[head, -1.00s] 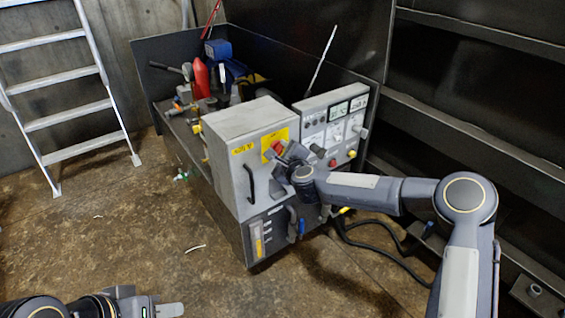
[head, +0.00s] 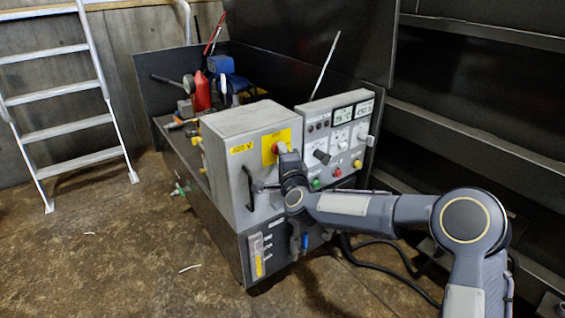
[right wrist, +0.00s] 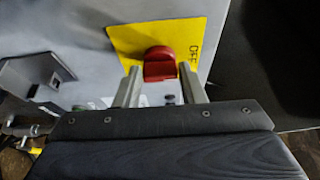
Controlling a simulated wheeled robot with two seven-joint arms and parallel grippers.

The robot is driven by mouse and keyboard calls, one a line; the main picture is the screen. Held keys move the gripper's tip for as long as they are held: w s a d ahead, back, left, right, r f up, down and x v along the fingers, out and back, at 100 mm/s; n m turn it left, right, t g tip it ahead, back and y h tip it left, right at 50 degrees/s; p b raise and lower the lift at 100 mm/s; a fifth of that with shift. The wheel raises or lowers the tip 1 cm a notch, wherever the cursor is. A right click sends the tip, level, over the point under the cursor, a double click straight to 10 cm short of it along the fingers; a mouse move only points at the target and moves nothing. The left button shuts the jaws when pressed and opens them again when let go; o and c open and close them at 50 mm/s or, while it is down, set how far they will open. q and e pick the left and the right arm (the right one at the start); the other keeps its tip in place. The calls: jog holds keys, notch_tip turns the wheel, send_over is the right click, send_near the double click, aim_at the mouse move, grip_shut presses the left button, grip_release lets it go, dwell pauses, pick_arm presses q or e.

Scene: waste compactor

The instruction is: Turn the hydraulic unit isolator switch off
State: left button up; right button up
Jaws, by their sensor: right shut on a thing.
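The isolator switch is a red rotary handle (head: 280,147) on a yellow plate (head: 270,151), on the front of a grey cabinet (head: 240,130). In the right wrist view the red handle (right wrist: 159,65) sits between my two fingers, and the yellow plate (right wrist: 120,40) shows "OFF" lettering at its right edge. My right gripper (head: 285,156) is at the switch, shut on the red handle; it also shows in the right wrist view (right wrist: 161,85). The handle's exact turn angle is hard to tell. My left gripper is out of view.
A control panel (head: 340,140) with displays, knobs and buttons stands right of the cabinet. A black door handle (head: 249,188) sticks out left of my right gripper. Black cables (head: 385,262) lie on the floor at right. A ladder (head: 75,110) leans at the left; the floor there is mostly clear.

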dwell(0.5)
jog(key=o, duration=1)
jog(key=shift+s, duration=0.1)
jog(key=v, duration=0.7)
jog(key=shift+s+d+p, duration=0.1)
jog(key=shift+s+p, duration=0.2)
